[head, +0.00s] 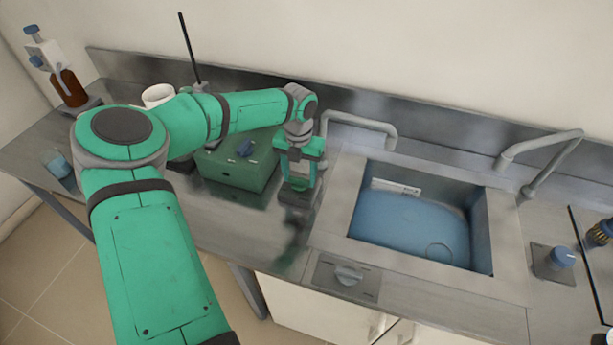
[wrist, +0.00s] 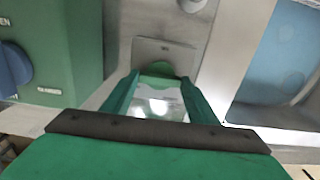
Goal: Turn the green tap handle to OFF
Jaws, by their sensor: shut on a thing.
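The green tap handle (wrist: 158,68) shows in the wrist view as a small rounded green piece between my fingertips, in front of a grey plate (wrist: 165,47) with a small label that I cannot read. My gripper (wrist: 160,80) is shut on the handle, with one green finger on each side. In the head view my gripper (head: 296,208) points down at the counter, left of the sink. There the handle is hidden by my gripper. Which way the handle points I cannot tell.
A green box (head: 240,172) with a blue knob stands close left of my gripper. The sink (head: 420,222) lies to the right, with a bent faucet (head: 365,122) behind. A grey knob (head: 348,275) sits on the counter's front. A blue knob (head: 562,257) is at far right.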

